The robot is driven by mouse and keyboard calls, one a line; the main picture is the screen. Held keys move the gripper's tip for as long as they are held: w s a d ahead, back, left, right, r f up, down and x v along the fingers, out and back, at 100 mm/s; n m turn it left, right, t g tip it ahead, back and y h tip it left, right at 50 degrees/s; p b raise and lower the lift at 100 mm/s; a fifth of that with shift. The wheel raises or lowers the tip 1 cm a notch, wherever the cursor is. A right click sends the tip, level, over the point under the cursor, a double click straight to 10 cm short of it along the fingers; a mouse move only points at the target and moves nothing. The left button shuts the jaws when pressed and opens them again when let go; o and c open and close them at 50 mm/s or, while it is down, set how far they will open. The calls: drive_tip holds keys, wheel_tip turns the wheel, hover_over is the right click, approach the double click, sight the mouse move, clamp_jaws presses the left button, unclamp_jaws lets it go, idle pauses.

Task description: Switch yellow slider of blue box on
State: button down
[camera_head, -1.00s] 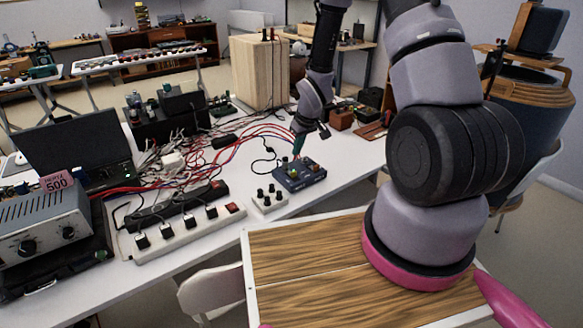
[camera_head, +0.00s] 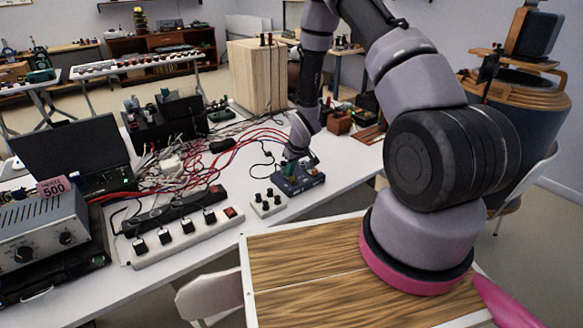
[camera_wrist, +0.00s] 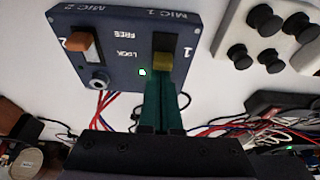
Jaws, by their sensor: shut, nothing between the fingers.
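The blue box (camera_head: 312,179) sits on the white table, and it fills the upper left of the wrist view (camera_wrist: 125,25). It is marked MIC 1 and MIC 2. The yellow slider (camera_wrist: 163,61) is on the MIC 1 side. An orange slider (camera_wrist: 78,41) is on the MIC 2 side, above a round socket (camera_wrist: 98,80). My gripper (camera_wrist: 163,77) has green fingers, shut and empty, with the tips at the yellow slider; whether they touch it I cannot tell. In the head view my gripper (camera_head: 291,168) is over the box and hides part of its top.
A white box with black knobs (camera_head: 268,203) stands left of the blue box. A power strip (camera_head: 187,238), red and white cables (camera_head: 222,155) and a grey amplifier (camera_head: 42,232) lie further left. A wooden box (camera_head: 257,76) stands behind.

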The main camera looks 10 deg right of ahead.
drive_tip(key=shift+s+d, duration=0.25)
drive_tip(key=shift+s, duration=0.35)
drive_tip(key=shift+s+d, duration=0.2)
drive_tip(key=shift+s, duration=0.35)
